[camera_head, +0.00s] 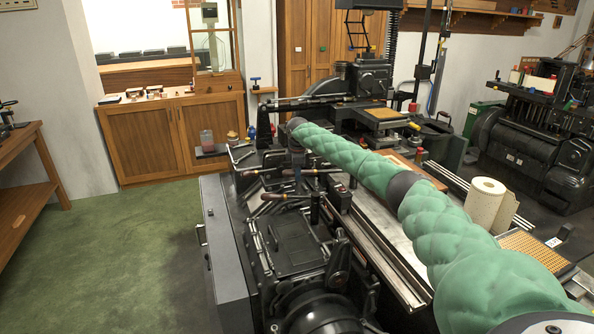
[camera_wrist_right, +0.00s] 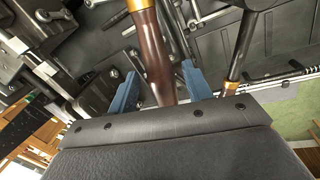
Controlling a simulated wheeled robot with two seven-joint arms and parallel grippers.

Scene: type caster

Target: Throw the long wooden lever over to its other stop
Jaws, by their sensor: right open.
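In the right wrist view, a long lever with a dark brown wooden grip (camera_wrist_right: 152,45) and a brass-coloured collar runs between the two blue fingers of my right gripper (camera_wrist_right: 160,87). The fingers stand apart, one on each side of the grip, with a visible gap on both sides. In the head view my right arm, in a green padded sleeve, reaches from the lower right to the black machine. My right gripper (camera_head: 297,158) is small and dark there, above several wooden-handled levers. I cannot tell which of these is between the fingers. My left gripper is not in view.
A second lever (camera_wrist_right: 243,45) with a dark rod and brass collar stands close to the right finger in the wrist view. Other levers, such as one with a brown handle (camera_head: 285,197), crowd the machine top. A paper roll (camera_head: 484,203) stands right. Green floor (camera_head: 125,250) is clear at left.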

